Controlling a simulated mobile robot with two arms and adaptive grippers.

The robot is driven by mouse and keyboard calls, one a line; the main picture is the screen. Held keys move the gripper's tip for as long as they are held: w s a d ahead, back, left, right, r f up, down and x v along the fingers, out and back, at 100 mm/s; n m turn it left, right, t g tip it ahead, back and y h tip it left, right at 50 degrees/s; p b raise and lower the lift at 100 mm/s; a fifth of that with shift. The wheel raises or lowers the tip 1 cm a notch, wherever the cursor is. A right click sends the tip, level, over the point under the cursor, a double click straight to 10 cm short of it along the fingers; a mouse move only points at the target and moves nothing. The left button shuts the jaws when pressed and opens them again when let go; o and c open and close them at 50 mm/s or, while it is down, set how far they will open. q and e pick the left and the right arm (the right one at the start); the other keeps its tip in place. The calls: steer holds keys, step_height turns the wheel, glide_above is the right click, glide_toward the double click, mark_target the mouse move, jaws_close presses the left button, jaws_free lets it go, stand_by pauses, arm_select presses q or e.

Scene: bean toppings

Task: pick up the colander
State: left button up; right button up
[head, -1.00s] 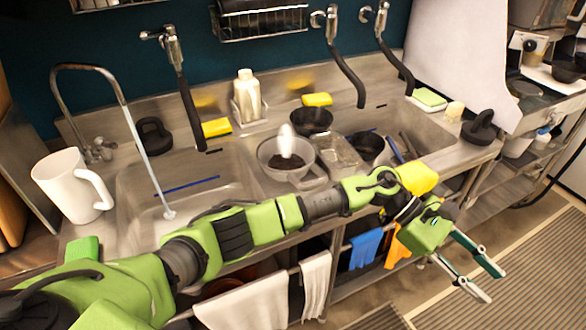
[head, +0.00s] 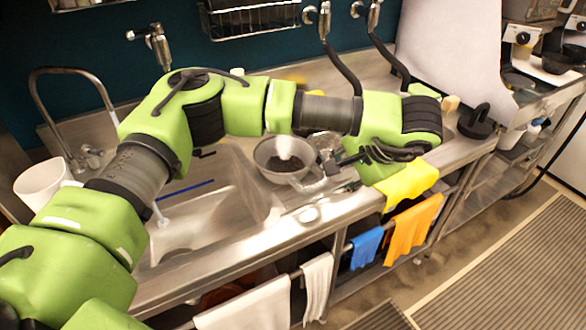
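A grey bowl-shaped vessel with a handle (head: 268,152), which looks like the colander, sits at the middle of the sink counter. Dark contents and a blurred white patch show inside it. My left arm reaches across the sink, and its gripper (head: 335,174) is just right of the vessel, pointing back left toward its handle side. Its fingers look apart, with nothing clearly between them; they are small and partly blend into the clutter, and I cannot tell whether they touch the handle. My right gripper is not in view.
A yellow cloth (head: 408,184), an orange cloth (head: 413,228) and a blue cloth (head: 366,247) hang at the front. My arm hides much of the back counter.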

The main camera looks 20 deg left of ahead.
mark_target(318, 185)
arm_select(q)
steer(key=x, duration=0.3)
steer(key=shift+a+f, duration=0.2)
steer(key=shift+a+f+p, duration=0.35)
steer(key=shift+p, duration=0.35)
steer(key=x, duration=0.2)
steer(key=p+x, duration=0.1)
steer(key=shift+s+a+f, duration=0.15)
steer(key=shift+a+f, duration=0.15)
steer(key=shift+a, duration=0.05)
steer(key=shift+a+f+p, duration=0.15)
steer(key=shift+f+p, duration=0.1)
steer(key=shift+p, duration=0.05)
steer(key=shift+f, duration=0.1)
jaws_close()
